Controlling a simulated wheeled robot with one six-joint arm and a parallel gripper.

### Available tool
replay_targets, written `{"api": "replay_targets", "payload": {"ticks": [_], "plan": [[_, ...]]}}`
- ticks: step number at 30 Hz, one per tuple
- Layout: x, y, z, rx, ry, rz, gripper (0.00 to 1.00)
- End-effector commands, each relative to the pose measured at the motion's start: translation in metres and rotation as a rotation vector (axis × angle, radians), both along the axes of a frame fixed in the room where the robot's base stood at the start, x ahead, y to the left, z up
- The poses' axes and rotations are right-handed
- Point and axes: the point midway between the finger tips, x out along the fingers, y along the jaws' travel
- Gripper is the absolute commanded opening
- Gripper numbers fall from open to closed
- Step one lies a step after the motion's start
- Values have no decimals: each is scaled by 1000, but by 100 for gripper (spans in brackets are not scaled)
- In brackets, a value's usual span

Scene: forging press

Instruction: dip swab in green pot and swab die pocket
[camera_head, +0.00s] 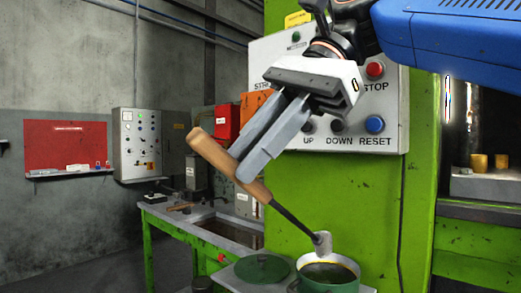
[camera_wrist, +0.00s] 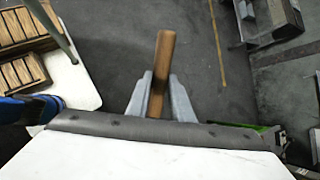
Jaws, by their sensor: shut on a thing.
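My gripper (camera_head: 241,167) is shut on the wooden handle (camera_head: 215,157) of the swab, high in front of the green press. The handle also shows between the fingers in the wrist view (camera_wrist: 164,58). The swab's thin dark rod slants down to the right, and its pale head (camera_head: 322,243) is at the pot's far rim in the picture. I cannot tell whether the head is above the pot or touching it. The green pot (camera_head: 327,287) is open and holds dark liquid. The die pocket cannot be made out; the press opening is at the right edge.
A green lid (camera_head: 262,268) lies left of the pot. A control panel (camera_head: 392,110) with buttons is on the press behind my gripper. Two yellow pieces (camera_head: 478,162) stand on a grey block (camera_head: 487,184) in the press opening. A green workbench (camera_head: 165,222) stands at the left.

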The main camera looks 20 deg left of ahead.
Motion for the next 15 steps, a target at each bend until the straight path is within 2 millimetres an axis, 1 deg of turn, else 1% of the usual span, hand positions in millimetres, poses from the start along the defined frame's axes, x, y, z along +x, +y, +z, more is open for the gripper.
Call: {"api": "replay_targets", "payload": {"ticks": [5,15], "plan": [[8,-3,-5,0,1,-2,0],[32,-13,-24,0,1,-3,0]]}}
